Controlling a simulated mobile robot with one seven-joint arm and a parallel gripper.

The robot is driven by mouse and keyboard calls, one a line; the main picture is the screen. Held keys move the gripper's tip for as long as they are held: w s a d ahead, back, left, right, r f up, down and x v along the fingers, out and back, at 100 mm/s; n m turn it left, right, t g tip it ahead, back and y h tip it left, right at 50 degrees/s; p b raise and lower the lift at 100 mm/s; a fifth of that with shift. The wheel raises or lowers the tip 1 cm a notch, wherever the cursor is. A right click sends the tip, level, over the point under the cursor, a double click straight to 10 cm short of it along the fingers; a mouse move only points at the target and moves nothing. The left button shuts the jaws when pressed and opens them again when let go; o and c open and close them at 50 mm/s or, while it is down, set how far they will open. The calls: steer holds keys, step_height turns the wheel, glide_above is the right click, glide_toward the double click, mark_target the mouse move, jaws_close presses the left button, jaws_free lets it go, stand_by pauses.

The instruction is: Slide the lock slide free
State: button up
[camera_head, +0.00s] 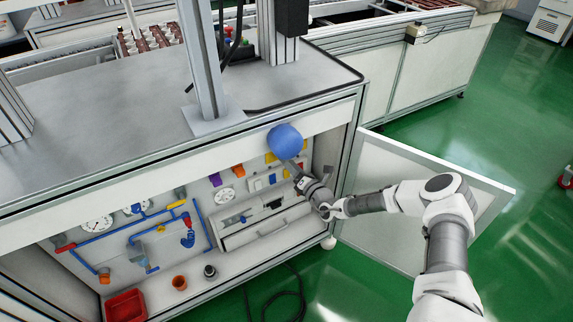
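No part is clearly recognisable as the lock slide. A grey latch-like unit (262,226) with a long bar sits low at the right in the open cabinet. My gripper (301,181) is at the right side of the cabinet opening, above and right of this unit. A round blue thing (285,142) lies just beyond the gripper, in front of the cabinet's top edge. A short dark stem seems to join them, but I cannot tell whether it is held. The fingers are too small to make out.
The cabinet door (425,190) stands open at the right, beside my arm. Blue pipes (135,232) and gauges (97,226) fill the left of the panel. A red bin (126,306), an orange cup (179,283) and a dark cup (210,272) stand on the cabinet floor.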

steer(key=shift+x, duration=1.05)
jaws_close()
stand_by(0.7)
